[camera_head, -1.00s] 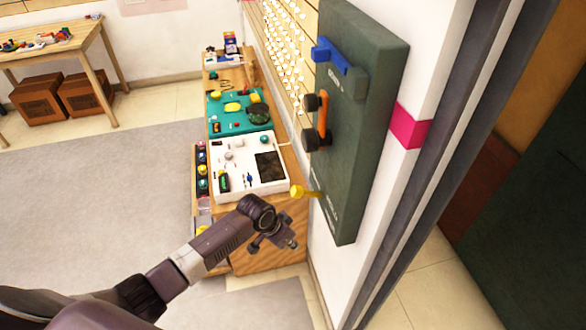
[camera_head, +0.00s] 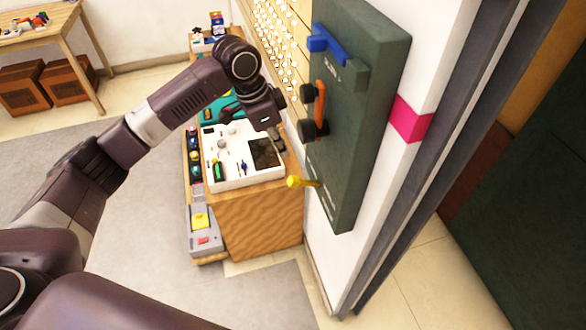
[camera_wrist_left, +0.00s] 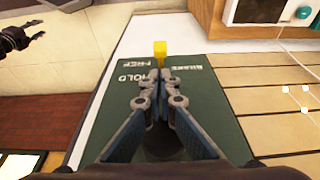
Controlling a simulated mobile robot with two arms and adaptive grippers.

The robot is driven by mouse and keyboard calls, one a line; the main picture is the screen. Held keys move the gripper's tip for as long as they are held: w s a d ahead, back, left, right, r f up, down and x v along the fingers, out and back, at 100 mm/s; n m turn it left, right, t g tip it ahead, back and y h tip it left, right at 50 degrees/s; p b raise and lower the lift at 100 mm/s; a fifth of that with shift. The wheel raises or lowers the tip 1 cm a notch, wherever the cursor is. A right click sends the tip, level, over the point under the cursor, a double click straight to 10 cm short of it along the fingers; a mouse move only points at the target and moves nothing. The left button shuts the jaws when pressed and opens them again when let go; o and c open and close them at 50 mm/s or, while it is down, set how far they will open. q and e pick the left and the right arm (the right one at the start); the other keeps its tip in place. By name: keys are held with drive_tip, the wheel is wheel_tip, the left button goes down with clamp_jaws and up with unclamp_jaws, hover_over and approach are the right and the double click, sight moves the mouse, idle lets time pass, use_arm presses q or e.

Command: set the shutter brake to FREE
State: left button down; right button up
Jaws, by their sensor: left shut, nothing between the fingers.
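The dark green panel (camera_head: 352,120) hangs on the wall, with a yellow lever (camera_head: 295,182) sticking out near its lower end. In the left wrist view the yellow lever (camera_wrist_left: 160,50) lies just beyond the fingertips, with the words BRAKE, FREE and HOLD lettered on the green panel (camera_wrist_left: 205,98) around it. FREE and HOLD are to the left of the lever. My left gripper (camera_head: 276,142) is above and left of the lever in the head view. In the left wrist view its fingers (camera_wrist_left: 160,76) are shut and empty; contact with the lever cannot be told.
The panel also bears a blue handle (camera_head: 328,42) and an orange bar (camera_head: 320,100) with black knobs. A wooden bench (camera_head: 255,225) with a white control box (camera_head: 240,178) stands left of it. A dark jointed part, perhaps my right gripper (camera_wrist_left: 30,35), shows in the left wrist view.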

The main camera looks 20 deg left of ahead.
sight(297, 178)
idle(0.3)
